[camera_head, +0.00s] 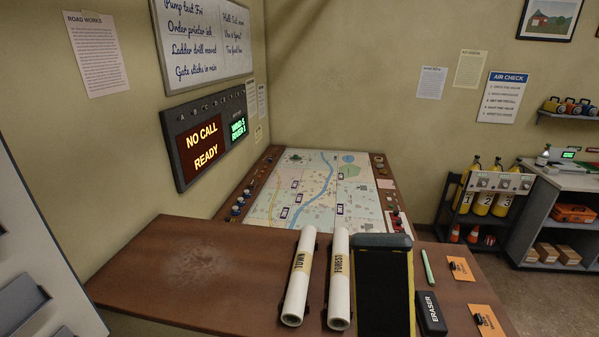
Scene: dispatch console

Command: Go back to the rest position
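The task names no object. The console desk (170,270) lies in front, with a wide map board (325,190) set at its far part. Two white rolls lie side by side on the near part, one marked TOWN (299,275) and one marked FOREST (339,280). A dark panel (384,290) with a grey rounded bar at its far end lies to their right.
A black eraser (431,313), a green stick (427,267) and two orange tags (460,269) (487,322) lie at the desk's right. The desk's left part is bare. A display (205,140) reads NO CALL READY. A cylinder rack (487,200) stands at right.

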